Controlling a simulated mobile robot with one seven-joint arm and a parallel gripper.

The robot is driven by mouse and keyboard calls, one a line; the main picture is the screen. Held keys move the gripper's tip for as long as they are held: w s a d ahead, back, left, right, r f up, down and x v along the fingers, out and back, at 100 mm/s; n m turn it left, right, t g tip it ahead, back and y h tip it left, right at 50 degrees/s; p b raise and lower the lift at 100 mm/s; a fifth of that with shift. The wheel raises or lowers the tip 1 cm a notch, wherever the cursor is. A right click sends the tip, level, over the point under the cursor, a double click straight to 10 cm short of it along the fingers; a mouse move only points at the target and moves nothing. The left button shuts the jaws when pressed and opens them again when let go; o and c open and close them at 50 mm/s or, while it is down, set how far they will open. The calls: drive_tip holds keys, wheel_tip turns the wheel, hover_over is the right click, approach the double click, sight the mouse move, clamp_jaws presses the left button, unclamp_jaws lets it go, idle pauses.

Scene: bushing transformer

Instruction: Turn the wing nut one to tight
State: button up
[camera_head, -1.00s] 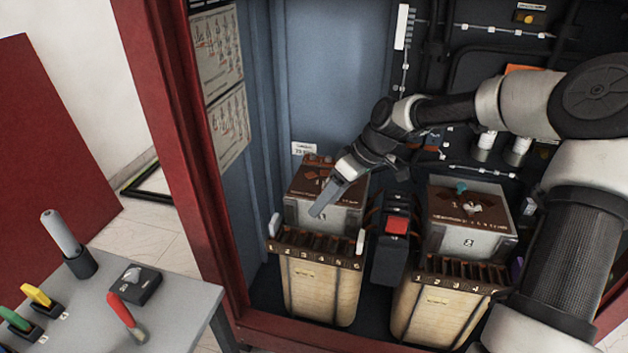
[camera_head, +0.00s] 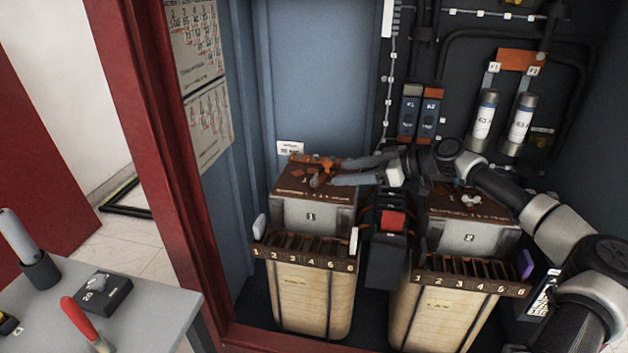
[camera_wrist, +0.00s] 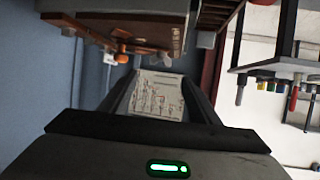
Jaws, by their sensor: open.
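The box marked 1 (camera_head: 318,215) stands at the left inside the cabinet, with a brown top. On that top are an orange winged piece (camera_head: 303,159), which looks like wing nut one, and a small pale piece (camera_head: 317,179) in front of it. My gripper (camera_head: 338,172) is open, its two fingers reaching left, low over the right part of the top. The fingertips are close to these pieces; I cannot tell whether they touch. In the wrist view, orange parts (camera_wrist: 122,58) show on the brown top (camera_wrist: 95,30), left of my gripper (camera_wrist: 162,76).
The box marked 2 (camera_head: 465,238) stands at the right, under my arm. A red-topped block (camera_head: 393,221) sits between the boxes. Slotted racks (camera_head: 304,249) stand in front. The red cabinet frame (camera_head: 165,200) and a grey table (camera_head: 150,318) are at the left.

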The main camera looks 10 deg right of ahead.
sight(316, 177)
drive_tip(key=b+x, duration=0.1)
drive_tip(key=x, duration=1)
drive_tip(key=shift+s, duration=0.1)
drive_tip(key=c, duration=1.1)
drive_tip(key=shift+o, duration=0.2)
